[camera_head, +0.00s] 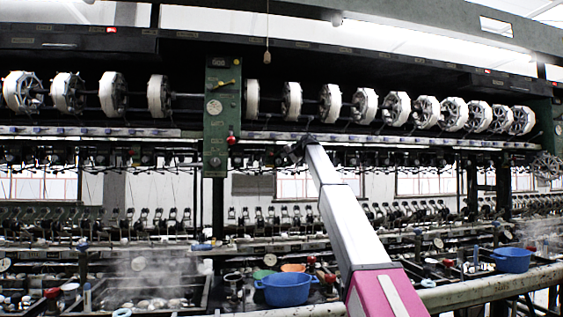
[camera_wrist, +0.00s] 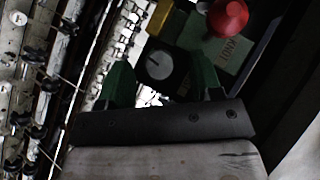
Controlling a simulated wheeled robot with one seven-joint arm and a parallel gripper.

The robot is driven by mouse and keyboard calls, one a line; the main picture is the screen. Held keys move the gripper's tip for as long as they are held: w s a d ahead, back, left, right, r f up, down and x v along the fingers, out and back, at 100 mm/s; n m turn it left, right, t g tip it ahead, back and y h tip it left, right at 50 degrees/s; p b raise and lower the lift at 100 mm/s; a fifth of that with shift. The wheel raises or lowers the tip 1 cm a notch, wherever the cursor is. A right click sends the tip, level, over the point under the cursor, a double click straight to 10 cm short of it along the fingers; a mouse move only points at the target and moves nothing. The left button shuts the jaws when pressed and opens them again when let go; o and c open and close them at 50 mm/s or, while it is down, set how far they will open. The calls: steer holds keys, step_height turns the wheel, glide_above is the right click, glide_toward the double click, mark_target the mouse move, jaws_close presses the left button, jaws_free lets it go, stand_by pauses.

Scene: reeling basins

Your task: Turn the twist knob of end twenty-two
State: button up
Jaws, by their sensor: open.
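A round grey knob with a pale pointer mark (camera_wrist: 159,65) shows in the wrist view on a dark mount. I cannot read an end number, so I cannot tell whether it is end twenty-two's. My gripper (camera_wrist: 162,82) is open, its two green fingers apart on either side of the knob in the picture. I cannot tell how far the fingertips are from it. In the head view my gripper (camera_head: 294,152) is a small dark shape at the arm's tip, below the reel row and right of the green post; the knob is not made out there.
A red ball (camera_wrist: 228,17) and a yellow part (camera_wrist: 160,16) sit close beyond the fingers. The green post (camera_head: 216,110) carries a red ball too. Reels (camera_head: 330,103) line the frame above. A blue basin (camera_head: 287,289) stands on the steaming bench below.

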steer(key=v, duration=1)
steer(key=shift+s+d, duration=0.15)
steer(key=shift+d, duration=0.15)
